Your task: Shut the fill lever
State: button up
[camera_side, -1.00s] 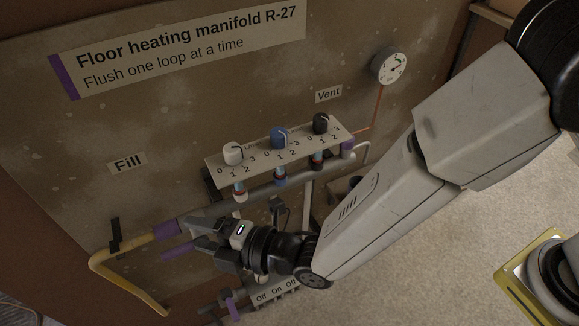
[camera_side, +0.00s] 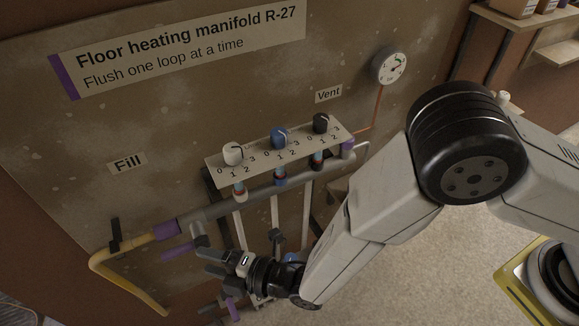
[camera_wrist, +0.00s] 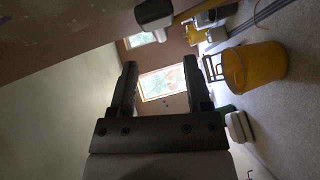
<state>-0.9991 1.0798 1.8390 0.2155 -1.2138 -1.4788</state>
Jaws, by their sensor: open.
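The fill lever (camera_side: 180,250) has a purple handle. In the side view it sticks out to the left from a grey valve body, just below the grey pipe's left end, under the "Fill" label (camera_side: 127,163). It points along roughly the same line as the pipe. My gripper (camera_side: 204,262) is to the lower right of the lever handle, apart from it in the picture; the depth between them is hard to judge. In the wrist view my gripper (camera_wrist: 162,82) is open with nothing between its fingers. The lever cannot be made out there.
Three knobs, white (camera_side: 233,154), blue (camera_side: 279,138) and black (camera_side: 321,123), stand on a numbered plate above the pipe. A yellow hose (camera_side: 120,276) curves down at the left. Another purple handle (camera_side: 233,311) is below my gripper. A yellow bucket (camera_wrist: 254,70) shows in the wrist view.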

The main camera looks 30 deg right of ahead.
aim_at(181, 254)
jog(key=shift+x, duration=3.55)
jog(key=shift+w, duration=0.1)
grip_shut()
